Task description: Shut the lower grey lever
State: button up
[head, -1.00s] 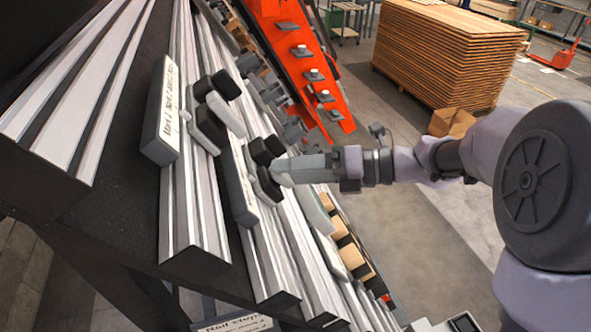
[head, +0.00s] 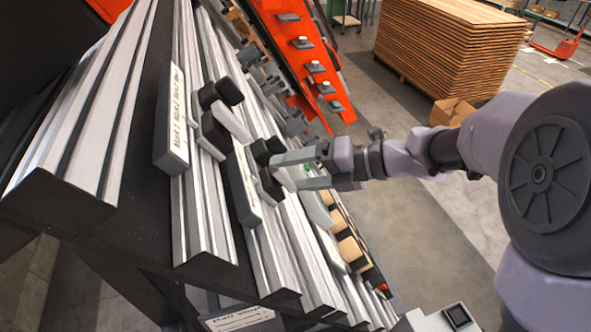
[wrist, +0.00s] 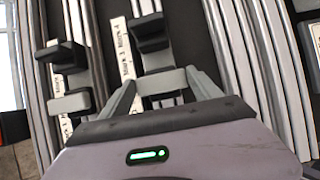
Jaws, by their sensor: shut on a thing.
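The lower grey lever (head: 284,177) shows in the head view between the fingers of my gripper (head: 288,172). It sits between two black blocks on a silver rail, partly hidden by the fingers. In the wrist view, the grey lever (wrist: 160,82) lies crosswise between the two fingers of my gripper (wrist: 162,85), which are shut on it. A black block (wrist: 150,30) stands beyond it on the same rail. A second grey lever (head: 233,122), with black blocks, is up and left in the head view. It also shows at left in the wrist view (wrist: 69,103).
White label plates (head: 173,120) with lettering stand along the rails (head: 205,230). An orange rack (head: 300,50) with small blocks is behind. A stack of wooden boards (head: 440,50) stands on the floor further back.

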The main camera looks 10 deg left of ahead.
jog(key=o, duration=1.1)
jog(key=shift+d, duration=0.1)
jog(key=b+v, duration=0.1)
jog(key=v, duration=1.6)
jog(key=shift+d, duration=0.2)
